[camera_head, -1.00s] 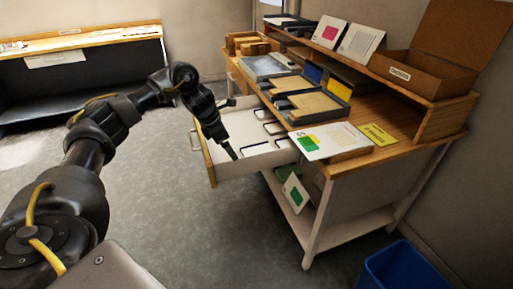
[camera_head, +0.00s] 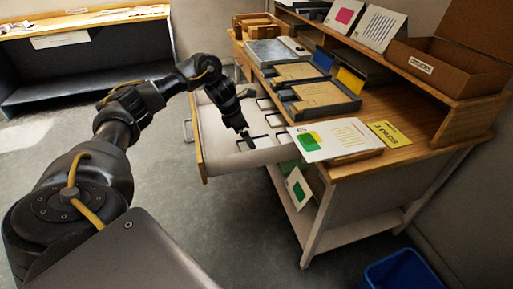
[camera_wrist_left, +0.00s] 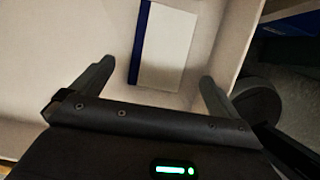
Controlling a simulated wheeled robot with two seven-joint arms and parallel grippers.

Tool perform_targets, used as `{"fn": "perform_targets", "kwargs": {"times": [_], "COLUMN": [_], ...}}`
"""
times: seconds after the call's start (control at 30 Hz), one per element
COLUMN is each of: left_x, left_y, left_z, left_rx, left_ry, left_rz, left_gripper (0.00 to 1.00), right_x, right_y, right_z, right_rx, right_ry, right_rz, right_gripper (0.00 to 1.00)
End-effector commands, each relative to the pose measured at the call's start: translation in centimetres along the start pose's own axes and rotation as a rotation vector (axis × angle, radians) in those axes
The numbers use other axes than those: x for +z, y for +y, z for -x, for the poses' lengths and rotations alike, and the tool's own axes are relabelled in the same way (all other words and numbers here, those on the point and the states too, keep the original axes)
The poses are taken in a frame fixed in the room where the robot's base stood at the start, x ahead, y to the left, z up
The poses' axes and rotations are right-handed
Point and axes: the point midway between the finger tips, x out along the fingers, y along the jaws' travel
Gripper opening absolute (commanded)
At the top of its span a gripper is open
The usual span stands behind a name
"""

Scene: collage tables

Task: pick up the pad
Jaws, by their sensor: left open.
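The pad (camera_wrist_left: 168,48) is a white block with a dark blue band along its left edge, lying in an open drawer (camera_head: 199,140), whose pale floor also shows in the left wrist view (camera_wrist_left: 60,50). My left gripper (camera_wrist_left: 157,72) is open, with one finger on each side of the pad's near end and a gap on both sides. Nothing is held. In the head view the left gripper (camera_head: 246,134) points down into the drawer; there I cannot clearly make out the pad beneath it. My right gripper is not in view.
The drawer walls surround the left gripper. Above stands a wooden desk (camera_head: 400,155) with trays (camera_head: 318,100), cards (camera_head: 330,138) and a cardboard box (camera_head: 445,72). A blue bin (camera_head: 400,270) stands on the floor at lower right. Open floor (camera_head: 230,225) lies in front.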

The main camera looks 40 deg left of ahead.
Motion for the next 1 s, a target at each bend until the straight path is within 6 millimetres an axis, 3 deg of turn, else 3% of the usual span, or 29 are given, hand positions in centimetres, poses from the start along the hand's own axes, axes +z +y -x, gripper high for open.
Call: {"fn": "perform_targets", "kwargs": {"times": [0.27,0.6,0.87,1.0], "left_x": [0.2,0.8,0.8,0.8], "left_y": [-0.1,0.1,0.1,0.1], "left_z": [-1.1,-5.5,-5.8,-5.8], "left_rx": [-0.001,-0.001,0.000,0.000], "left_ry": [0.000,0.000,0.000,-0.001], "left_rz": [-0.002,-0.003,-0.003,-0.003], "left_gripper": [1.00,1.00,1.00,0.84], "right_x": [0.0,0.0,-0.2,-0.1], "right_y": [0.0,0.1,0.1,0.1], "right_z": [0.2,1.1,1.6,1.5], "right_rx": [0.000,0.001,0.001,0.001], "right_ry": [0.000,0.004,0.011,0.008], "right_rz": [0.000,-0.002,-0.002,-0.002], "right_gripper": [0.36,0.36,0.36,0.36]}}
